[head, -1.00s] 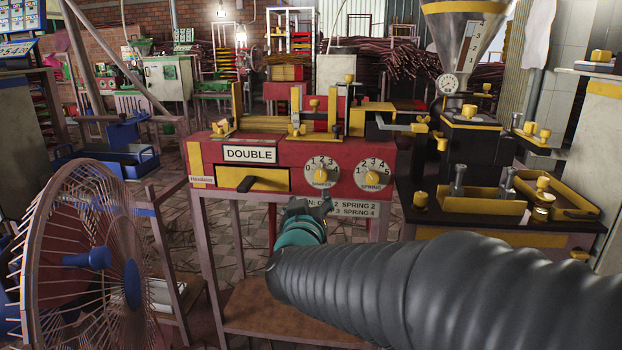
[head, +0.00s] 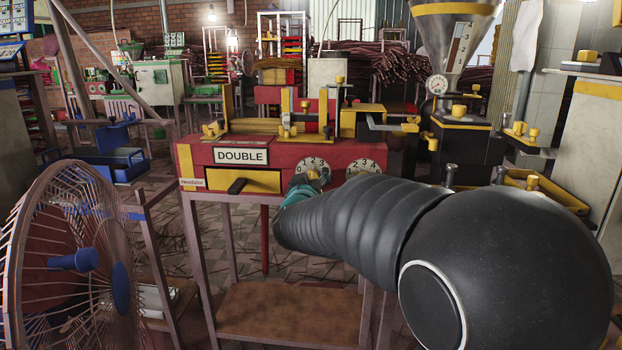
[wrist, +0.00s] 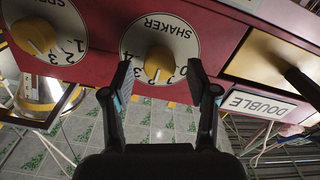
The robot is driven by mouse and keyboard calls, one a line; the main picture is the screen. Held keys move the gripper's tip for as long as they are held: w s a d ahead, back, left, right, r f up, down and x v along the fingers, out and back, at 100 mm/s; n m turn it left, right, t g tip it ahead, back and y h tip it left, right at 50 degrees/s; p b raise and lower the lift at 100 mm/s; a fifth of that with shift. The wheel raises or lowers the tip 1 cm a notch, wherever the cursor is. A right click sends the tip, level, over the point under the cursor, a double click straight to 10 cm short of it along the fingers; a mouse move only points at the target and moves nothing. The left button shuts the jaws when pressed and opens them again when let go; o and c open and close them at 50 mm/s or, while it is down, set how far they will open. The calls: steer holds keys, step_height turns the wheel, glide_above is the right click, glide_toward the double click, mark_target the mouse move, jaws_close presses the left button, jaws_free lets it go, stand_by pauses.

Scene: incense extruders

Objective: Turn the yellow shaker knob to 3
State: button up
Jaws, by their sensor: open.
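The yellow shaker knob (wrist: 159,64) sits at the centre of a white round dial (wrist: 160,35) marked SHAKER, which appears upside down in the wrist view. My gripper (wrist: 160,72) is open, with one finger on each side of the knob and a gap to it. I cannot tell whether the fingertips reach past the knob's front. Some dial numbers are hidden by the fingers, and I cannot read the setting clearly. In the head view the gripper and arm cover the lower part of the shaker dial (head: 314,162).
The spring dial (head: 362,165) with its own yellow knob (wrist: 34,36) is beside the shaker dial on the red machine (head: 200,158). A yellow drawer front with a black handle (head: 237,187) is on the left. A fan (head: 75,262) stands at the front left.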

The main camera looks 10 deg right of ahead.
steer(key=shift+w+d, duration=0.15)
steer(key=shift+w, duration=0.35)
